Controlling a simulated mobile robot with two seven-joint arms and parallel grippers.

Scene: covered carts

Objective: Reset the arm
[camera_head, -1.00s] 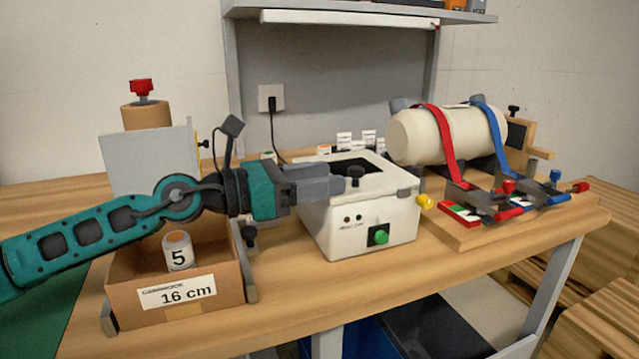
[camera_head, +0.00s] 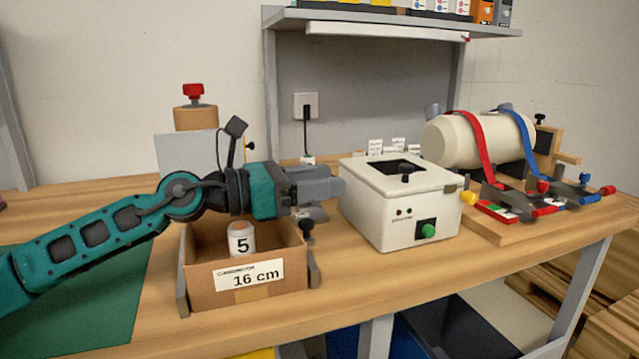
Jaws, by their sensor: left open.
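My teal left arm comes in from the left, and its grey left gripper (camera_head: 335,188) is level over the bench. It is open, and I see nothing between its fingers. The gripper is just left of a white box-shaped device (camera_head: 400,218) with a green button and a dark opening on top. Whether it touches the device I cannot tell. Below the arm a cardboard box (camera_head: 215,284) labelled 16 cm holds a white container (camera_head: 241,239) marked 5. My right gripper is not in view.
A cream cylinder (camera_head: 465,140) with red and blue straps lies on a wooden board at the right. A grey panel (camera_head: 186,155) and a red-knobbed post (camera_head: 194,110) stand behind the arm. A shelf (camera_head: 390,22) hangs above. Bench front (camera_head: 350,285) is clear.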

